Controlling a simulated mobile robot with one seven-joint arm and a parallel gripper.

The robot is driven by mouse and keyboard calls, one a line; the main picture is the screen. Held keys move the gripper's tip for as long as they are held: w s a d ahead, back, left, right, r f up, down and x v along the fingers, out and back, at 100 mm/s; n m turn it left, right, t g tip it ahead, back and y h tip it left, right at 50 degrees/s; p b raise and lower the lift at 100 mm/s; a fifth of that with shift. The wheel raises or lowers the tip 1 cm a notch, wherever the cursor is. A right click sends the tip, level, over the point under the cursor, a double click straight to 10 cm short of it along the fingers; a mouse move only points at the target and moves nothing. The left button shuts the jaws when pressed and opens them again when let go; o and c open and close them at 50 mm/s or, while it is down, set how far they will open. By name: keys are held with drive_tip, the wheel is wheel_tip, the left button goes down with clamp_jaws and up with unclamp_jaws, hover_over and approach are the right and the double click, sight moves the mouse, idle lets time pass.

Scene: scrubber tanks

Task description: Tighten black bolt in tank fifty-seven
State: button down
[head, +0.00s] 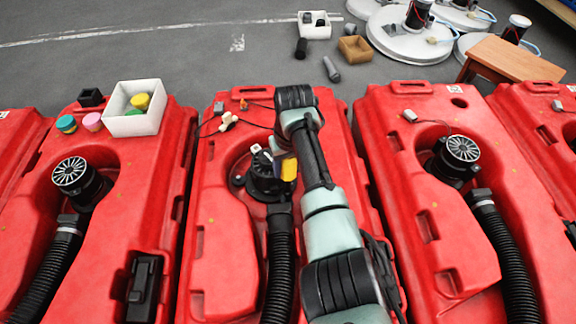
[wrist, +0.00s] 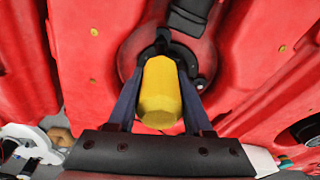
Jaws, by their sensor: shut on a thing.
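My gripper (head: 281,166) is over the middle red tank (head: 220,262), at the black round fitting (head: 262,182) in its recess. In the wrist view, my gripper's two dark blue fingers (wrist: 160,85) are shut on a yellow cylinder (wrist: 159,98), one on each side. The yellow cylinder also shows in the head view (head: 289,169). Its far end meets or lies just in front of the dark fitting (wrist: 163,48); I cannot tell if they touch. I cannot single out the black bolt, and no tank number is readable.
More red tanks stand left (head: 130,195) and right (head: 440,230), with black hoses. A white box (head: 134,121) with colored pieces sits on the left tank. Small boxes, a dark cylinder (head: 331,69) and a wooden stool (head: 512,58) are behind on the grey floor.

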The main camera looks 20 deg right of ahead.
drive_tip(key=shift+f, duration=0.3)
drive_tip(key=shift+r+p, duration=0.15)
drive_tip(key=shift+p, duration=0.45)
drive_tip(key=c, duration=0.9)
unclamp_jaws()
clamp_jaws()
drive_tip(key=shift+f, duration=0.8)
